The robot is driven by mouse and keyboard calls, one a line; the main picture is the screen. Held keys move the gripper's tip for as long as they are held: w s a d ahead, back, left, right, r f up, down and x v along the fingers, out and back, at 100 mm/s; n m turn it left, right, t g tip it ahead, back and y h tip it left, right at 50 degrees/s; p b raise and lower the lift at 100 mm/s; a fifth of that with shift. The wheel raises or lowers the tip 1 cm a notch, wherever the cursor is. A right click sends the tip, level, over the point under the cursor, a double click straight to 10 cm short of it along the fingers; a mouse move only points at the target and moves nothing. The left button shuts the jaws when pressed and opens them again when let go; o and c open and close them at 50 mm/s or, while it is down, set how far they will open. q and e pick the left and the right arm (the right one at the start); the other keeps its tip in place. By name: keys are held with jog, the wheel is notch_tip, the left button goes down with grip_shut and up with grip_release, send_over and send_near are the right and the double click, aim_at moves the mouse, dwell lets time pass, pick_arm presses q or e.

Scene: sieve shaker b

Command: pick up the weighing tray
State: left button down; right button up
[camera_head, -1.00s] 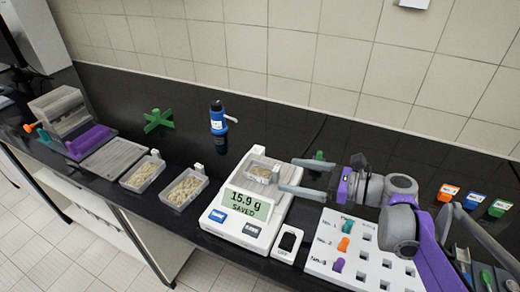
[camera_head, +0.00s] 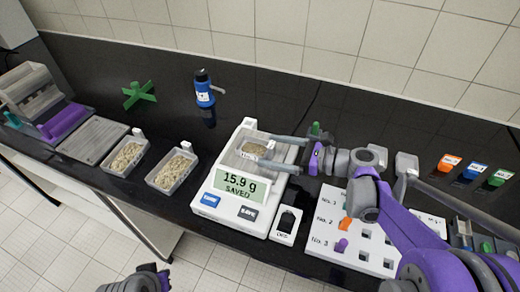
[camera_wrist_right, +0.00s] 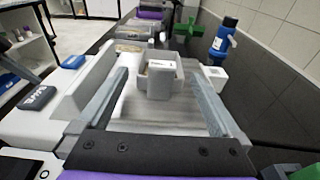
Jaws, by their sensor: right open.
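The weighing tray (camera_head: 254,149) is a small clear tray with pale grains in it. It sits on the pan of the white scale (camera_head: 233,207), whose display reads 15.9 g SAVED. In the right wrist view the tray (camera_wrist_right: 160,77) shows between the far ends of the two fingers. My right gripper (camera_head: 268,151) is open, low over the pan, its fingertips at the tray's right side. I cannot tell whether the fingers touch the tray. Part of my left arm shows at the bottom edge, with no fingers visible.
Two grain-filled trays (camera_head: 124,157) (camera_head: 172,171) stand left of the scale. A blue bottle (camera_head: 204,92) and a green cross-shaped piece (camera_head: 139,95) stand behind. A white board with numbered rows (camera_head: 350,255) lies at the right. The black counter behind the scale is mostly clear.

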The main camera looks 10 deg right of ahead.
aim_at(240, 145)
jog(key=x, duration=0.5)
jog(key=shift+w+a, duration=0.1)
jog(key=c, duration=1.2)
jog(key=shift+r, duration=0.1)
notch_tip(240, 145, up, 10)
jog(key=p, duration=0.1)
